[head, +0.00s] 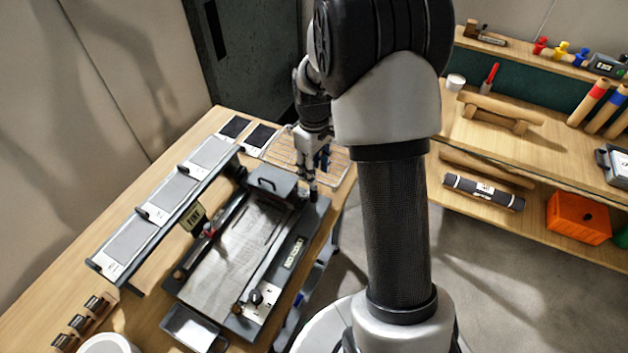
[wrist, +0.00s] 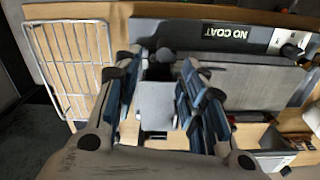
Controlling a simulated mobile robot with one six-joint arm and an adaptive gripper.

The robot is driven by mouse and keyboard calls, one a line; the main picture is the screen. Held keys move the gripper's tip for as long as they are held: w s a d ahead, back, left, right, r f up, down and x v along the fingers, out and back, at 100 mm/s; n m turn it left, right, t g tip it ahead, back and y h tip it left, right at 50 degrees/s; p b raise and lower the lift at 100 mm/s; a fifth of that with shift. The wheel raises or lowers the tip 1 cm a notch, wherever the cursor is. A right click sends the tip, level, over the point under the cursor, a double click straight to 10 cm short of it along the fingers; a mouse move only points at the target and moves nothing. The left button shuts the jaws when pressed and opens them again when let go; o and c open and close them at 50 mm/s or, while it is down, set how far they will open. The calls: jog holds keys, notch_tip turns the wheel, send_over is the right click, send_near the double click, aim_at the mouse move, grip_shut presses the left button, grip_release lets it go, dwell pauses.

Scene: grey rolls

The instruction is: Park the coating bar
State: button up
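The coater (head: 225,262) lies on the wooden bench, with a grey bed and a "NO COAT" label; its bed also shows in the wrist view (wrist: 255,85). A dark grey carriage block (head: 270,184) with an arched black handle sits at the bed's far end. I cannot make out a separate coating bar. My gripper (head: 312,192) points down at the far right corner of the coater, beside the block. In the wrist view its fingers (wrist: 163,62) stand apart, with a light grey block (wrist: 157,105) showing between them. Whether they touch it cannot be told.
A wire rack (head: 285,152) lies behind the coater, close to my gripper; it also shows in the wrist view (wrist: 72,60). A raised shelf (head: 130,240) with grey sheets runs along the left. A metal tray (head: 192,328) is at the near end. Shelves with rolls stand right.

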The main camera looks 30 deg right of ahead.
jog(key=shift+r, duration=1.3)
jog(key=shift+a+r, duration=0.15)
jog(key=shift+r, duration=0.05)
jog(key=s+a+r+m+t+b, duration=0.1)
jog(key=s+a+r+m+t, duration=0.1)
jog(key=s+a+r, duration=0.45)
jog(key=s+a+r+m+t+b, duration=0.15)
jog(key=s+a+r, duration=0.25)
jog(key=s+r, duration=0.55)
jog(key=s+a+f+m+t, duration=0.1)
jog(key=s, duration=0.7)
jog(key=shift+s+a+f, duration=0.25)
jog(key=shift+a+f, duration=0.05)
jog(key=shift+a, duration=0.1)
jog(key=shift+m, duration=0.25)
